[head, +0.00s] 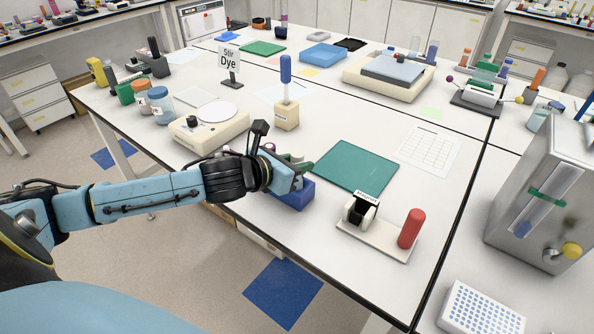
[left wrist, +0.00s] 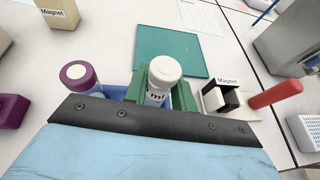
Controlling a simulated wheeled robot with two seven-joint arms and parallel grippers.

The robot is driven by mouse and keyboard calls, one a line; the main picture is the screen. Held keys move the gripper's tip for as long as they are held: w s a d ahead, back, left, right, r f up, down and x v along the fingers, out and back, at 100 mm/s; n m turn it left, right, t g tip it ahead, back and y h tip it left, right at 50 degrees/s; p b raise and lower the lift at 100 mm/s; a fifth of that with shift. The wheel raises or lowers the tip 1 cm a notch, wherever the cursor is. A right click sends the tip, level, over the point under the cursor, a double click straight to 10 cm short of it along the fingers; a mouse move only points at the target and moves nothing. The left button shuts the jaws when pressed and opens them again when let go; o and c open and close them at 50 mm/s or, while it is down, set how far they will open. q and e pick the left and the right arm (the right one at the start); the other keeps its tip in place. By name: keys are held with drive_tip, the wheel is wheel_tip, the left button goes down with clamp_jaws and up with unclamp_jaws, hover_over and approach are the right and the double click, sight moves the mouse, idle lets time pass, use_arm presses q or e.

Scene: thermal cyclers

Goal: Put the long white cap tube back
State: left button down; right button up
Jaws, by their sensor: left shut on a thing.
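My left gripper (head: 291,166) is low over the near edge of the white table, right by a blue rack (head: 294,199). In the left wrist view its green fingers (left wrist: 161,92) are shut on a white-capped tube (left wrist: 164,71) with a marked label. The tube's lower end is hidden, so I cannot tell whether it is in the rack or above it. My right gripper is not in view.
A green mat (head: 353,166) lies just beyond the rack. To the right is a magnet holder (head: 362,210) on a white base with a red cylinder (head: 411,228). A blue-handled magnet block (head: 286,115) and a white balance-like device (head: 208,134) stand farther back.

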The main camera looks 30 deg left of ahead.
use_arm(q)
drive_tip(key=shift+f, duration=0.8)
drive_tip(key=shift+f, duration=0.1)
drive_tip(key=c, duration=1.1)
unclamp_jaws()
drive_tip(key=shift+c, duration=0.2)
drive_tip(key=shift+s, duration=0.15)
drive_tip(key=p+v, duration=0.2)
drive_tip(key=v, duration=1)
